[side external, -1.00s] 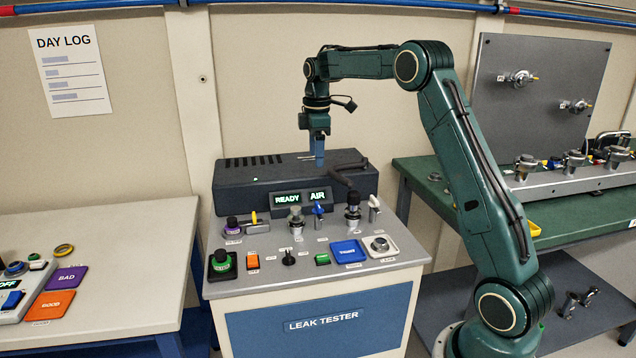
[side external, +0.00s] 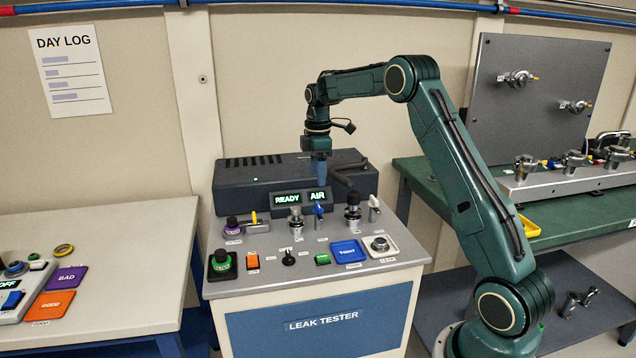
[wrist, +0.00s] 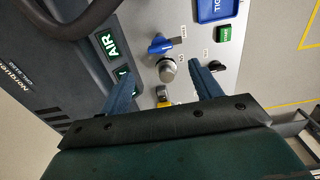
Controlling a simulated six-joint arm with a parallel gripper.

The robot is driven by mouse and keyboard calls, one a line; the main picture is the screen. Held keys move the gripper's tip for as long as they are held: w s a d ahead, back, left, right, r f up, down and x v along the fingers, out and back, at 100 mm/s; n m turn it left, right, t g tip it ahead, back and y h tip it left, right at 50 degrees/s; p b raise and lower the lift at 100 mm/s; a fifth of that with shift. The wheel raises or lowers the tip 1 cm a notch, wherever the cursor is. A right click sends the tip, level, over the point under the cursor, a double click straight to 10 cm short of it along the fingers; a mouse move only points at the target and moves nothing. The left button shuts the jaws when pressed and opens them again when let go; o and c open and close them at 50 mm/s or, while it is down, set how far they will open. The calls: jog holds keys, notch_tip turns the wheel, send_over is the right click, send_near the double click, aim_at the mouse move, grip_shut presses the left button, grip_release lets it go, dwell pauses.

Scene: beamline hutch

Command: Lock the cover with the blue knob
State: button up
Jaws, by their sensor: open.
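The blue knob (side external: 319,210) stands on the leak tester's sloped panel, right of a silver cylinder fitting (side external: 296,217). In the wrist view the blue knob (wrist: 160,45) looks like a short lever beside a small label, just beyond the silver fitting (wrist: 167,71). My gripper (side external: 320,183) hangs pointing down, above and behind the knob, near the AIR display. In the wrist view my open gripper (wrist: 160,75) has its blue fingers apart with nothing held; the silver fitting shows between them. I cannot tell which part is the cover.
A black hose (side external: 347,174) curves close to the right of my gripper. A dark-topped valve (side external: 353,210) and a white-handled one (side external: 374,207) stand right of the knob. A yellow lever (side external: 254,218) is at the left. Buttons line the panel's front.

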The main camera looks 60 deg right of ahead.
aim_at(318, 204)
notch_tip(318, 204, down, 9)
jog(key=shift+f, duration=0.1)
dwell(0.4)
jog(key=shift+c, duration=0.4)
jog(key=c, duration=0.9)
